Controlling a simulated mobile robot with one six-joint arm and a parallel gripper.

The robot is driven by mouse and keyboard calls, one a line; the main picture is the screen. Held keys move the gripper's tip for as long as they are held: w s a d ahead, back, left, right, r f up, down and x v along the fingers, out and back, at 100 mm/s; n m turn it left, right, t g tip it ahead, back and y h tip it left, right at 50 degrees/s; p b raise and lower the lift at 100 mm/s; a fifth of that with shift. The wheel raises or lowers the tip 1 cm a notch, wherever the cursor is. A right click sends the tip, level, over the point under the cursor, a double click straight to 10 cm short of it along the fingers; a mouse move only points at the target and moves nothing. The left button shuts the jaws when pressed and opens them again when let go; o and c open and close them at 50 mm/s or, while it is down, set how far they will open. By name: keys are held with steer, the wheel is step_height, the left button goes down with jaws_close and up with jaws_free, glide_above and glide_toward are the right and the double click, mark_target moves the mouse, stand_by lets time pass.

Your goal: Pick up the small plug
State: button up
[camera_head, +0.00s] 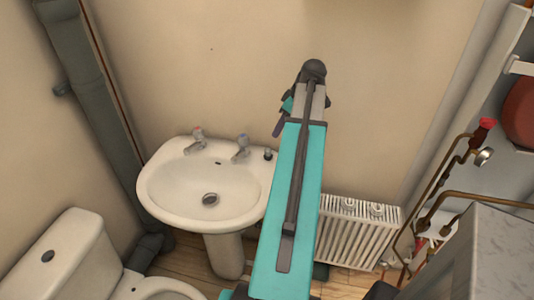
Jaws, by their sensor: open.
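A small dark plug-like piece (268,154) sits on the right back corner of the white sink's rim (160,209). It is small in the picture and its details are unclear. My teal arm rises through the middle of the view and covers the right edge of the sink. My gripper (279,126) shows only in part, as dark pieces at the left of the arm's upper end. It is open and appears above the plug in the picture. The rest of it is hidden behind the arm. Nothing is visible in it.
Two taps (241,147) stand on the sink's back edge. A toilet (75,258) is at lower left, and a grey pipe (90,90) runs up the left wall. A white radiator (352,235), copper pipes (432,205) and a grey worktop (495,255) are at right.

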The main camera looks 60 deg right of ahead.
steer(key=shift+w+f, duration=0.1)
steer(key=shift+f, duration=0.05)
steer(key=p, duration=0.2)
glide_toward(268, 149)
steer(key=shift+w+a+f, duration=0.2)
steer(key=shift+w+f, duration=0.05)
steer(key=shift+f, duration=0.5)
steer(key=shift+w+a+f, duration=0.2)
steer(key=shift+f, duration=0.5)
steer(key=shift+d+p+x, duration=0.15)
steer(key=shift+p+x, duration=0.25)
steer(key=shift+x, duration=0.25)
steer(key=shift+d+p+x, duration=0.15)
steer(key=shift+p+x, duration=0.25)
steer(key=shift+x, duration=0.25)
steer(key=shift+p+x, duration=0.4)
steer(key=shift+x, duration=0.9)
jaws_close()
steer(key=shift+r, duration=0.2)
